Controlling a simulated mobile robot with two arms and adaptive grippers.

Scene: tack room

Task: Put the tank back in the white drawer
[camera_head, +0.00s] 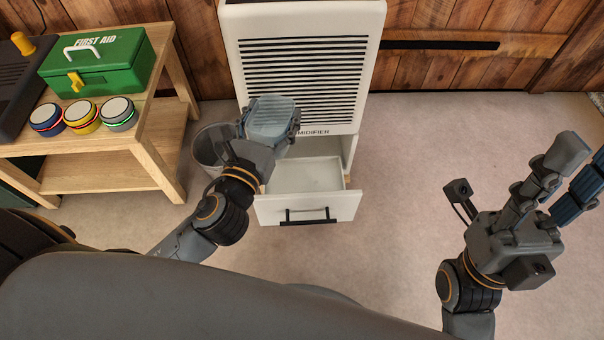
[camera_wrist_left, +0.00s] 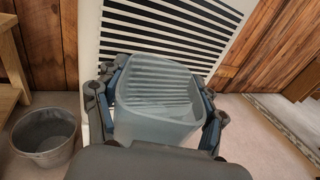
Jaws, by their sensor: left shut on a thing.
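The tank (camera_head: 270,117) is a translucent pale blue container. My left gripper (camera_head: 272,128) is shut on it and holds it in front of the white dehumidifier (camera_head: 306,60), above the drawer. In the left wrist view the tank (camera_wrist_left: 157,100) sits between the two fingers of the left gripper (camera_wrist_left: 160,108). The white drawer (camera_head: 335,207) is pulled out at the bottom of the dehumidifier, and the visible part of its inside is empty. My left arm hides its left part. My right gripper (camera_head: 566,173) is open and empty, out to the right above the floor.
A grey bucket (camera_head: 207,150) stands on the floor left of the drawer, partly behind my left arm. A wooden table (camera_head: 160,128) at the left holds a green first aid box (camera_head: 97,62) and three round tins (camera_head: 82,117). The floor (camera_head: 420,150) right of the drawer is clear.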

